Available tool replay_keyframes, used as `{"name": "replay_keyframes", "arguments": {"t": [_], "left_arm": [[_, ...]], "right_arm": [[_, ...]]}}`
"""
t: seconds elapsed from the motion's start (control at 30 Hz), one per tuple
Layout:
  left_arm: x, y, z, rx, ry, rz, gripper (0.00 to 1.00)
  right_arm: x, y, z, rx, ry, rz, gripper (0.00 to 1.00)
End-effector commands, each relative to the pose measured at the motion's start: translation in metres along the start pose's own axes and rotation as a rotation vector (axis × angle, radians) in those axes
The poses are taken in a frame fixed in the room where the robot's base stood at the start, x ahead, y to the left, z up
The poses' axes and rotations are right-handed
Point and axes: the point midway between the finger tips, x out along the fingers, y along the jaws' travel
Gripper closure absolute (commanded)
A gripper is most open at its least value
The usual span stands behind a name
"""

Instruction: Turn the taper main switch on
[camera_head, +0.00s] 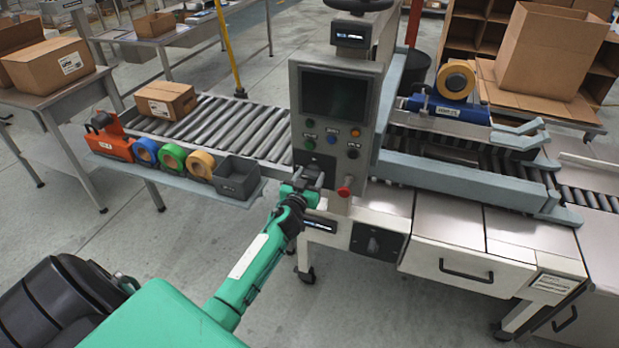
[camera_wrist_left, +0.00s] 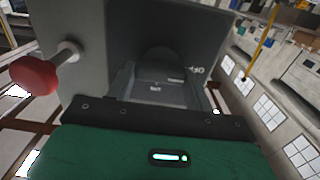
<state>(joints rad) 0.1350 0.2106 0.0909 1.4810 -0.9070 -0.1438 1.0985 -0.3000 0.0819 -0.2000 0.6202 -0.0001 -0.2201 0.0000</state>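The taper's grey control panel (camera_head: 338,120) stands in the middle of the head view, with a dark screen and several coloured buttons. My left gripper (camera_head: 308,178) is at the panel's lower left, in front of a dark switch plate (camera_head: 324,161). In the left wrist view the plate (camera_wrist_left: 205,38) fills the upper middle and part of an upside-down "OFF" label shows beside my gripper (camera_wrist_left: 155,85). My right gripper is not in view.
A roller conveyor (camera_head: 235,128) with a carton (camera_head: 166,100) runs left of the panel. A shelf with tape rolls and a grey bin (camera_head: 236,177) is left of my gripper. A second black plate with a knob (camera_head: 374,243) sits lower right. Open floor lies below.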

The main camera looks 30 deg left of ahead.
Motion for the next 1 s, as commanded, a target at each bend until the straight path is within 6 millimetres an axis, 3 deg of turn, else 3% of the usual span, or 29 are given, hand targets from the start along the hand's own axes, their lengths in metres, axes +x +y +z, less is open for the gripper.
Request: {"name": "replay_keyframes", "arguments": {"t": [0.47,1.0], "left_arm": [[0.000,0.001,0.001,0.139,0.000,0.000,0.70],[0.000,0.003,0.002,0.631,0.000,0.000,0.70]], "right_arm": [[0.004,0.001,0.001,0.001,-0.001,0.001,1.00],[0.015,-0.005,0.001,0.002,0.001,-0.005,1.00]]}}
